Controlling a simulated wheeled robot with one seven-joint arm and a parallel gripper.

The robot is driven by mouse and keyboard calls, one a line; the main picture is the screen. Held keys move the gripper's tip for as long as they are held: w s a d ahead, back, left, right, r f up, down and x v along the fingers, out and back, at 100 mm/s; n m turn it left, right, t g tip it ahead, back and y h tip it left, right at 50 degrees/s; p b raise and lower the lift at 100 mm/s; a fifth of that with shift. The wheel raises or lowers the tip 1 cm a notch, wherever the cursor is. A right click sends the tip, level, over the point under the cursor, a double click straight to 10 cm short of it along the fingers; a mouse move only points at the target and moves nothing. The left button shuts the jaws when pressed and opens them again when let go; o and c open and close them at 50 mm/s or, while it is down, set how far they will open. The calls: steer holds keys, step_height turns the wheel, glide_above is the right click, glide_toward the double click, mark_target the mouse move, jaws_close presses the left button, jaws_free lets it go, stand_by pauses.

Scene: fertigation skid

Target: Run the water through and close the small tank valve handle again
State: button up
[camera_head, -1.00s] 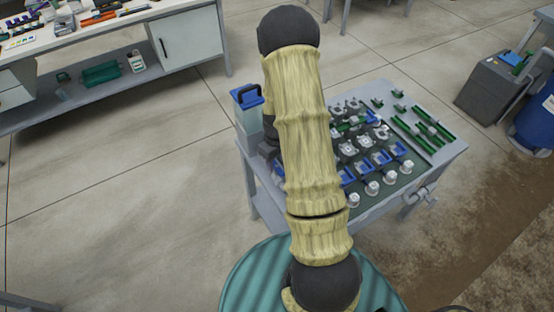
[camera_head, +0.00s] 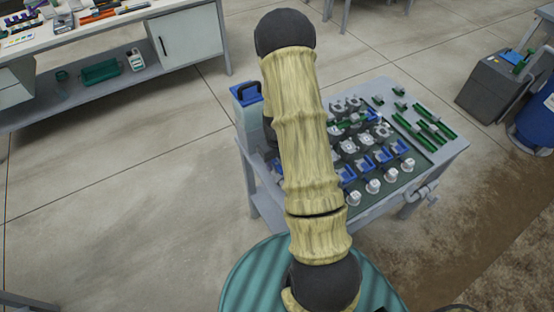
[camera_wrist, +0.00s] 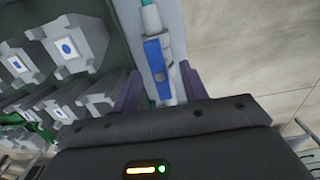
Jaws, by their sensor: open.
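The small tank (camera_head: 246,109), a pale box with a blue lid and dark carry handle, stands at the left rear of the cart in the head view. In the wrist view a blue handle (camera_wrist: 154,56) with pale fittings lies along a grey strip; it looks like the small tank valve handle. My gripper (camera_wrist: 160,76) is open, with one purple finger on each side of the handle's lower end. I cannot tell whether either finger touches it. In the head view my arm hides my gripper and the valve. No water flow is visible.
The grey cart (camera_head: 453,150) carries rows of pale and blue fittings (camera_head: 365,143) and green parts (camera_head: 430,128) close to my arm. A workbench (camera_head: 184,44) stands at upper left. A blue barrel (camera_head: 536,125) is at far right. Floor left of the cart is clear.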

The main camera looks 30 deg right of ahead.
steer(key=shift+f+b, duration=0.7)
steer(key=shift+f, duration=0.5)
